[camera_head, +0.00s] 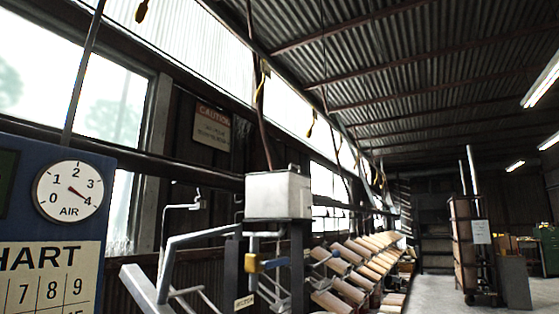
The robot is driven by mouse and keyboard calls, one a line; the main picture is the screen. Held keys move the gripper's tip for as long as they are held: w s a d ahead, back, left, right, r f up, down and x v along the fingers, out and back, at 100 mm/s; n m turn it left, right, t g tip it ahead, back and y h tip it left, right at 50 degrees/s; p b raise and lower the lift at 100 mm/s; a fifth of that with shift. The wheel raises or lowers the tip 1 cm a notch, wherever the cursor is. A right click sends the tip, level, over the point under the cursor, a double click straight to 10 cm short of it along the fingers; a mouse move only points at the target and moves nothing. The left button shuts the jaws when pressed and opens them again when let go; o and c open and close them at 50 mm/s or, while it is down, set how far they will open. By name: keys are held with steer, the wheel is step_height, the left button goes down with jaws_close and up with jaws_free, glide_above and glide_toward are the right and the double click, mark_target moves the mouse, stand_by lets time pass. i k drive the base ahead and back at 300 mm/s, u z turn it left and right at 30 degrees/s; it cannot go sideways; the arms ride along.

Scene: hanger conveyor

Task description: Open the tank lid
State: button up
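A grey metal box that looks like the tank (272,198) stands a little left of the middle of the picture, on top of a dark post. Its flat top, which appears to be the lid (272,174), looks closed, with a small raised part near its right side. The inside of the tank is hidden. My gripper does not show in this view.
A blue panel with an air gauge (68,191) and a chart (45,275) fills the left edge. Grey bent rails (190,238) and a yellow part (252,263) stand below the tank. Angled boards (350,265) line the wall behind. Open floor (440,295) lies right.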

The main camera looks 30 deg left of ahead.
mark_target(295, 166)
steer(key=u, duration=0.05)
steer(key=k, duration=0.1)
steer(key=u, duration=0.9)
